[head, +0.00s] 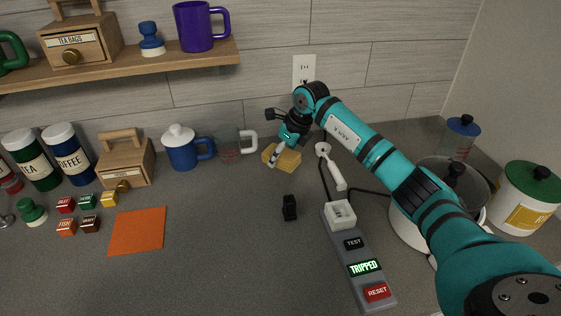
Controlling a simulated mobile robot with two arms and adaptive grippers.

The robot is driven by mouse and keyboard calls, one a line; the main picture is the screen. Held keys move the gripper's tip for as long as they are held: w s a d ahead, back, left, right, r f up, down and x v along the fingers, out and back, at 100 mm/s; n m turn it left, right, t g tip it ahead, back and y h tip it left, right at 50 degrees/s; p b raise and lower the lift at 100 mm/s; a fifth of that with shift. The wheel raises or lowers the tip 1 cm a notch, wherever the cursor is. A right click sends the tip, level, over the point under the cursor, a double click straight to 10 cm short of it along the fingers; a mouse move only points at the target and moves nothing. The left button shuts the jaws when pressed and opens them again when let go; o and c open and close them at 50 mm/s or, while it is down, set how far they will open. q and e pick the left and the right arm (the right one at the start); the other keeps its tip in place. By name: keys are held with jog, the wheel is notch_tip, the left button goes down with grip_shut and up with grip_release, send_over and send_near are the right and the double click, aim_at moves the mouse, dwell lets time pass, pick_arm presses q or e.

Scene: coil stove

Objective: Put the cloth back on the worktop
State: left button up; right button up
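A flat orange square (137,231), which looks like a cloth or a mat, lies on the grey worktop (215,265) at left. A small yellow piece (287,159), possibly a folded cloth or sponge, is near the wall, below the outlet. My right gripper (273,143) reaches in from the right, and its lower finger overlaps the yellow piece in the picture. I cannot tell whether it touches or grips the piece, or whether the piece rests on the worktop. My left gripper is not in view.
A power strip (360,268) reading TRIPPED, a white-handled tool (331,166) and a black block (289,207) are near the middle. A blue mug (183,149), wooden box (125,162), jars and small coloured blocks stand left. A pot (410,228) and canister (527,197) stand right.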

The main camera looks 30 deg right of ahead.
aim_at(280, 163)
notch_tip(280, 163, down, 3)
jog(key=shift+f+p, duration=0.15)
jog(key=shift+p, duration=0.2)
jog(key=shift+f, duration=0.1)
jog(key=shift+f, duration=0.15)
jog(key=o, duration=1.1)
jog(key=shift+c, duration=0.2)
jog(key=shift+r, duration=0.2)
